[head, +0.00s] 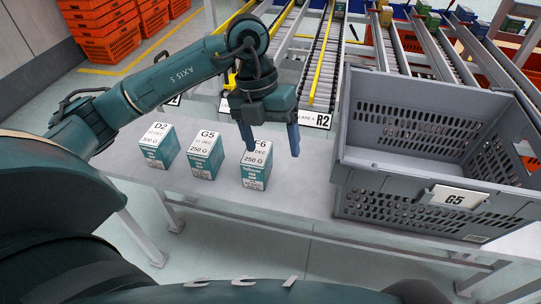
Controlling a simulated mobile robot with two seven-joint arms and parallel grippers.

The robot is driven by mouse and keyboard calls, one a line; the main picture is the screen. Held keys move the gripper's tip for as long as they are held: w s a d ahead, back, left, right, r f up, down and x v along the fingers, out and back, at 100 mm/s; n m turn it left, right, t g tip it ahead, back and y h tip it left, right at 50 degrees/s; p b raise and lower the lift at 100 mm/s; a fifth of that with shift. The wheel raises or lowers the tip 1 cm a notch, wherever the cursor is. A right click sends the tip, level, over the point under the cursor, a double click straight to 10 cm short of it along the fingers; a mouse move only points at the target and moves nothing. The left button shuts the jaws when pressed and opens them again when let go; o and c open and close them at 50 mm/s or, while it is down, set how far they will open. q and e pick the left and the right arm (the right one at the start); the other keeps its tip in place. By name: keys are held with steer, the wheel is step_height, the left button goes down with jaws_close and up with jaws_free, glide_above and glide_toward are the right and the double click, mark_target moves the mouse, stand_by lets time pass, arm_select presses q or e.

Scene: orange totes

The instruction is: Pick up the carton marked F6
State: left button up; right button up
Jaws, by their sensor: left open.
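Three white-and-teal cartons stand upright in a row on the grey table. The left one is marked D2 (159,148) and the middle one G5 (206,156). The right carton (255,174) has a mark ending in 6; its first character is partly covered by a finger, so I cannot read it surely. My left gripper (272,151) is open and points down at this right carton. One finger overlaps the carton's top in the picture and the other is to its right. I cannot tell whether they touch it. My right gripper is not in view.
A large grey crate (437,186) tagged G5 stands on the table (309,202) at the right and appears empty. Roller lanes (322,60) run behind, with a sign R2. Orange totes (104,30) are stacked at the back left. Bare table lies between cartons and crate.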

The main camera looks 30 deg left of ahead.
mark_target(257, 152)
arm_select(q)
steer(key=w+a+r+n+y, duration=0.2)
steer(key=w+a+y, duration=0.1)
steer(key=a, duration=0.3)
steer(key=shift+t, duration=0.4)
steer(key=f, duration=0.7)
steer(key=shift+s+d, duration=0.2)
steer(key=shift+s, duration=0.05)
steer(key=shift+w+d+f, duration=0.15)
steer(key=shift+f, duration=1.35)
steer(key=shift+w+d+f, duration=0.1)
steer(key=shift+f, duration=1.4)
steer(key=shift+c, duration=0.2)
